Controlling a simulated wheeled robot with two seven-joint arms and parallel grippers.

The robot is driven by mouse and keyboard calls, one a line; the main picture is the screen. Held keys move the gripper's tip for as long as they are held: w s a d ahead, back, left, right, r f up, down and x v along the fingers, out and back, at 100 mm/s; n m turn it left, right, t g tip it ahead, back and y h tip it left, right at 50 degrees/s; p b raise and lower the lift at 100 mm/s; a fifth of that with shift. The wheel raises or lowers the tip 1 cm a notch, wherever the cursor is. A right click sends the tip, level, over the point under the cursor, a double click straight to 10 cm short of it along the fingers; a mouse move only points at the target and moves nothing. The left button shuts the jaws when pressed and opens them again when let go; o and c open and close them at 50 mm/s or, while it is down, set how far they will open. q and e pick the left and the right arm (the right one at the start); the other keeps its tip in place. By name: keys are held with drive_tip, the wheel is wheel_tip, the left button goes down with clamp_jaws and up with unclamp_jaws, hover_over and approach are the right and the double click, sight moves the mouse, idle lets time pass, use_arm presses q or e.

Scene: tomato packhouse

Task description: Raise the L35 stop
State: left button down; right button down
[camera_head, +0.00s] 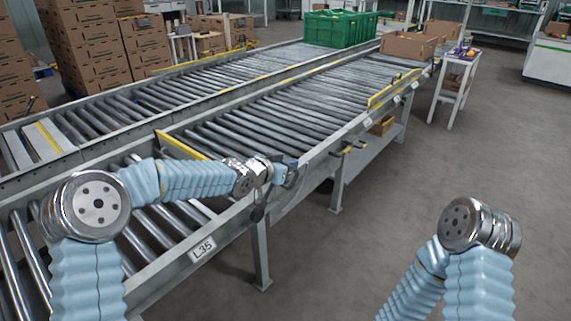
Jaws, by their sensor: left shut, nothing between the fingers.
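The L35 label (202,248) is on the near side rail of the front conveyor. A yellow-topped stop bar (182,145) lies across the rollers just beyond my left forearm; its near end is hidden behind the arm. I cannot tell for certain how high it stands above the rollers. A dark knob or lever (258,212) sits on the rail's outer side, right of the label. My left gripper (290,176) is shut and empty at the rail's edge, above and right of that knob. It is small and dark, and I cannot tell whether it touches anything. My right gripper is out of view.
Another yellow bar (393,88) and a yellow-ended handle (350,148) are further along the conveyor. A green crate (335,30) and a cardboard box (407,46) stand at the far end. Stacked boxes (95,45) fill the back left. The floor on the right is clear.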

use_arm(q)
drive_tip(key=shift+w+d+f, duration=0.35)
drive_tip(key=shift+w, duration=0.05)
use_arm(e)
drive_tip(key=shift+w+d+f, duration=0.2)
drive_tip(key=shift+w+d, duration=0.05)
use_arm(q)
drive_tip(key=shift+r, duration=0.1)
